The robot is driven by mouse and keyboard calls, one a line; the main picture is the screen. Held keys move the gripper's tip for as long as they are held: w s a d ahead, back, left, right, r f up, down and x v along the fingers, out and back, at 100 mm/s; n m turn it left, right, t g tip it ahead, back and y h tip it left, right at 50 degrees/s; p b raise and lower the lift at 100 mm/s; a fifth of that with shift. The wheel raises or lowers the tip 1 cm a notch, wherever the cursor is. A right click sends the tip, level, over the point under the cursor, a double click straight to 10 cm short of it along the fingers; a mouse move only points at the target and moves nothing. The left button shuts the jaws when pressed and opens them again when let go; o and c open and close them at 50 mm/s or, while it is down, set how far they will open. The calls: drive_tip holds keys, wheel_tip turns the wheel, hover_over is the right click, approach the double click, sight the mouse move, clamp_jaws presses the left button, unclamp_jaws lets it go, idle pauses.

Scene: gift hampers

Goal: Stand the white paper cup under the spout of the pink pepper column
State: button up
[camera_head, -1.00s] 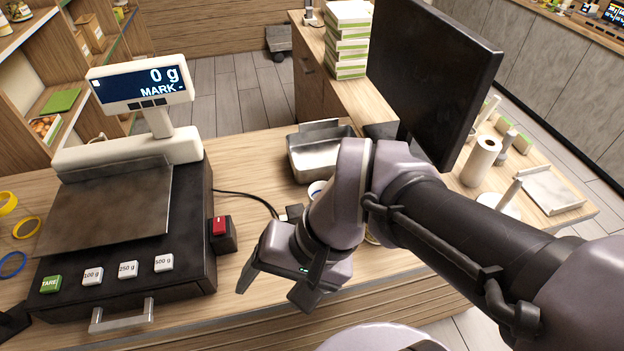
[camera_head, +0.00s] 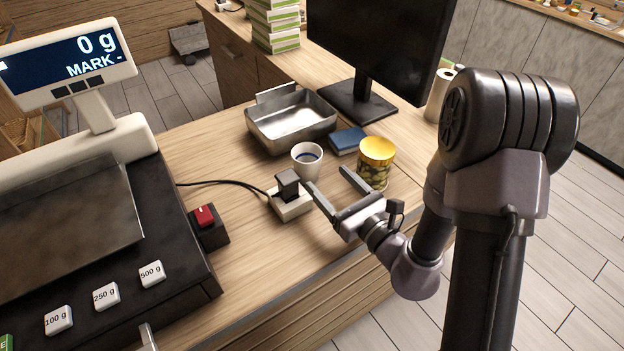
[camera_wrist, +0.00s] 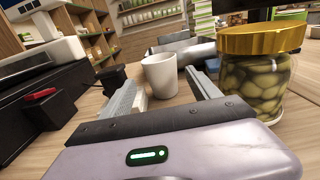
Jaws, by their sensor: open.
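A white paper cup (camera_head: 307,161) stands upright on the wooden counter, in front of the metal tray. It holds something dark or has a dark inside. In the wrist view the cup (camera_wrist: 160,76) stands just beyond my fingertips, roughly between their lines. My gripper (camera_head: 330,181) is open and empty, low over the counter and pointing at the cup. It also shows in the wrist view (camera_wrist: 163,88). I see no pink pepper column or spout in these frames.
A gold-lidded jar (camera_head: 375,163) stands close right of my gripper. A white socket block with a black plug (camera_head: 289,198) sits close left. Behind are a metal tray (camera_head: 291,122), a blue box (camera_head: 347,141) and a monitor (camera_head: 375,45). A scale (camera_head: 85,215) fills the left.

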approach(299, 146)
drive_tip(key=x, duration=0.3)
drive_tip(key=shift+w+a+f, duration=0.15)
drive_tip(key=shift+a+f, duration=0.05)
drive_tip(key=shift+f, duration=0.05)
drive_tip(key=b+x, duration=0.1)
drive_tip(key=x, duration=0.5)
drive_tip(key=shift+r, duration=0.15)
drive_tip(key=c, duration=1.1)
drive_tip(key=shift+r, duration=0.1)
